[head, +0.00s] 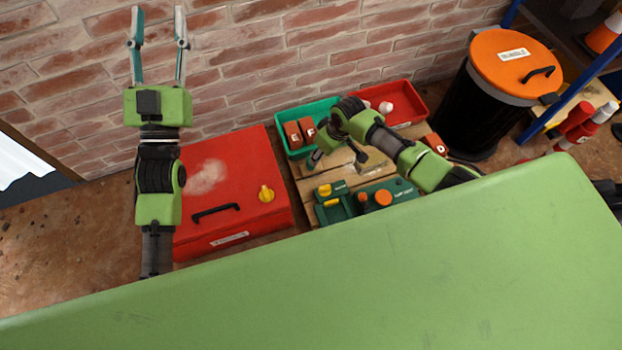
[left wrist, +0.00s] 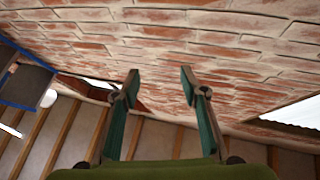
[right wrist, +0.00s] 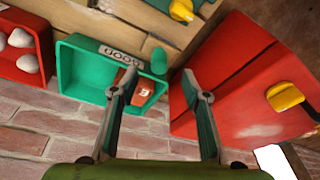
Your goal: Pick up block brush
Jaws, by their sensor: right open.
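I cannot make out the block brush for certain in any view. A small rounded green piece (right wrist: 158,60) stands by the rim of the green bin in the right wrist view; I cannot tell whether it is the brush. My right gripper (right wrist: 160,84) is open and empty, pointing toward the green bin (right wrist: 80,68) and the red box (right wrist: 235,75). In the head view it hangs over the wooden crate top (head: 308,187), partly hidden by its own arm. My left gripper (head: 159,22) is open and empty, raised before the brick wall; its fingers also show in the left wrist view (left wrist: 158,82).
The red box (head: 255,165) with a black handle and yellow knob stands left of the crate. Green tools with yellow (head: 335,205) and orange (head: 383,197) knobs sit on the crate. A red bin (head: 412,98) and an orange-lidded black barrel (head: 480,100) stand right.

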